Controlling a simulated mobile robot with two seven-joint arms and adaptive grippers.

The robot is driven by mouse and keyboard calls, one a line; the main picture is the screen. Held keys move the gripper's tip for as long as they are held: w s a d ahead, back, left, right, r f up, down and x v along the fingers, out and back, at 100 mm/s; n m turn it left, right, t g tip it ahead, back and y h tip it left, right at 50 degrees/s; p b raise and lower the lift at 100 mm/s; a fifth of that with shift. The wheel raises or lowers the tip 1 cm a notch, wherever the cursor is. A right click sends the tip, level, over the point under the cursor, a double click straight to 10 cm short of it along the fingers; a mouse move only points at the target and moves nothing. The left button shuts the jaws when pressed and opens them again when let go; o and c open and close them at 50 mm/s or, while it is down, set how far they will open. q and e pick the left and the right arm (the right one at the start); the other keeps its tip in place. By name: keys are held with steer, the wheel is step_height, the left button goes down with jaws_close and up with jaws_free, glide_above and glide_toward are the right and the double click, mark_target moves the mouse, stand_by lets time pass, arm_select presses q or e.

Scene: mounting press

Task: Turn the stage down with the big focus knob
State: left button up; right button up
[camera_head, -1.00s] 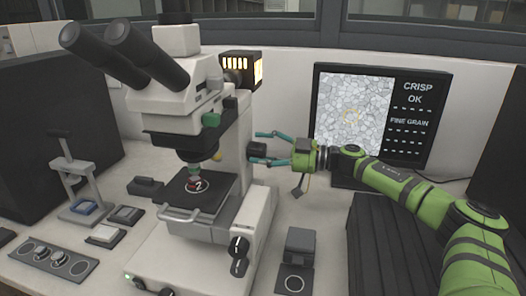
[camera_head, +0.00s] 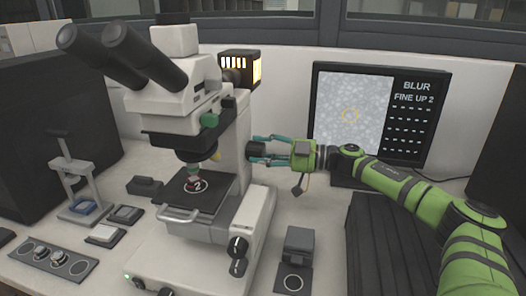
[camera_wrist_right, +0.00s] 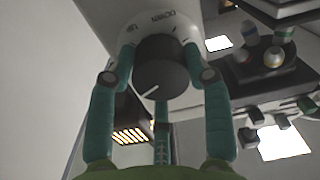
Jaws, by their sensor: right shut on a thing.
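The big focus knob (camera_head: 257,151) is a dark cylinder on the right side of the microscope (camera_head: 246,115). My right gripper (camera_head: 266,150) is shut on it, with its teal fingers on either side. In the right wrist view the knob (camera_wrist_right: 160,68) has a white pointer line toward the lower left, and "DOWN" is printed on the pale plate above it. My left gripper is not in view.
The monitor (camera_head: 352,110) reads "BLUR" and "FINE UP 2" beside a washed-out grain picture. Smaller knobs (camera_head: 238,247) sit low on the microscope base. A small grey block stand (camera_head: 298,250) is in front of my right arm. A hand press (camera_head: 78,175) stands at the left.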

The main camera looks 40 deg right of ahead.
mark_target(245, 112)
steer(key=n, duration=0.4)
steer(key=shift+r+n, duration=0.3)
steer(key=shift+n, duration=0.1)
stand_by(0.5)
steer(key=o, duration=1.1)
steer(key=shift+a, duration=0.25)
steer(key=shift+f, duration=0.1)
step_height(245, 112, up, 10)
steer(key=shift+r, duration=0.1)
